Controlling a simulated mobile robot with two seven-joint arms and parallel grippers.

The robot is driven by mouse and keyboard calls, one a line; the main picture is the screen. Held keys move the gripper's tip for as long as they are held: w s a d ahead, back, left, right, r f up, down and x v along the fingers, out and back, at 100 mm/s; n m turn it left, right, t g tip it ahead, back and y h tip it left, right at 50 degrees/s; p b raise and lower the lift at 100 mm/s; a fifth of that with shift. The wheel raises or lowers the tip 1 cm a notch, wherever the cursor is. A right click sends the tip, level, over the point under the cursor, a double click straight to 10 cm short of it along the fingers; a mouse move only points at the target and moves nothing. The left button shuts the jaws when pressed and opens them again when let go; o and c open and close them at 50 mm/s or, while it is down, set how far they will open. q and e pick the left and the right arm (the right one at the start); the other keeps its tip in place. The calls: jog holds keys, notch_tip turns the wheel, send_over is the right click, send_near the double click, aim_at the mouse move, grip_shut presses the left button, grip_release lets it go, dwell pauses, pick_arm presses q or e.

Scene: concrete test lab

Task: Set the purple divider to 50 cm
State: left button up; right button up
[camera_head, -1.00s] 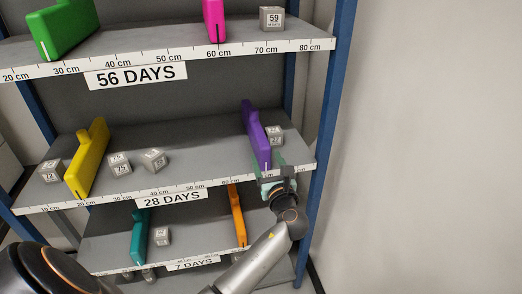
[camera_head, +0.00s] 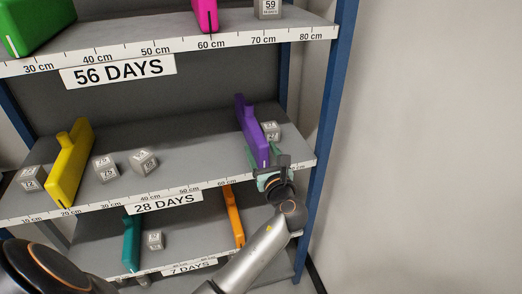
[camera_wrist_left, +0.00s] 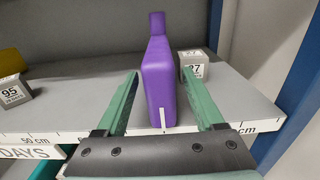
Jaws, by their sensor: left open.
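The purple divider (camera_head: 252,132) stands upright on the middle shelf, labelled 28 DAYS, towards its right end. Its front end is right of the 60 cm mark (camera_head: 228,183); the scale just below it is hidden by my gripper. It also shows in the left wrist view (camera_wrist_left: 158,85), with a white line on its front face. My left gripper (camera_head: 262,156) is open at the shelf's front edge. In the left wrist view its green fingers (camera_wrist_left: 161,75) lie on either side of the divider, with visible gaps. The 50 cm mark (camera_wrist_left: 38,139) is to the left there.
A grey cube (camera_head: 270,131) stands close to the divider's right, behind the right finger. A yellow divider (camera_head: 70,165) and grey cubes (camera_head: 143,161) stand further left. A blue post (camera_head: 325,130) bounds the shelf at right. Shelf between cubes and purple divider is clear.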

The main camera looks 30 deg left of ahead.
pick_arm(q)
grip_shut()
dwell(0.5)
dwell(0.8)
